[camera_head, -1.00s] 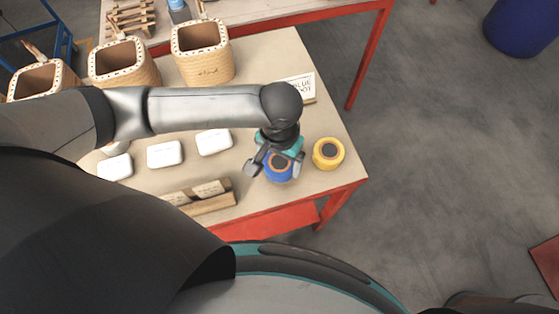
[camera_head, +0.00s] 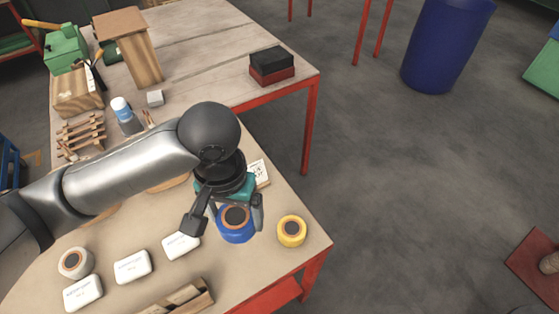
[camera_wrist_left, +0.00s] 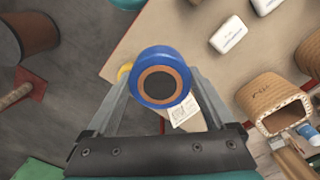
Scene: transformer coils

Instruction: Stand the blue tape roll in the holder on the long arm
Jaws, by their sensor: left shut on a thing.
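The blue tape roll (camera_head: 236,234), with a brown core, is in my left gripper (camera_head: 227,218). One finger is on each side of it. The left wrist view shows the roll (camera_wrist_left: 160,58) between the fingertips, its round face towards the camera. It appears raised above the table, left of the yellow roll (camera_head: 292,231). A slatted wooden rack (camera_head: 82,136) stands at the upper left; I cannot tell whether it is the holder. My right gripper is not in view.
White boxes (camera_head: 132,267) and a white roll (camera_head: 75,262) lie on the near table. A wooden card stand (camera_head: 184,301) is at its front edge. A bottle (camera_head: 126,117) stands by the rack. A black and red box (camera_head: 272,66) sits on the far table; bare tabletop lies left of it.

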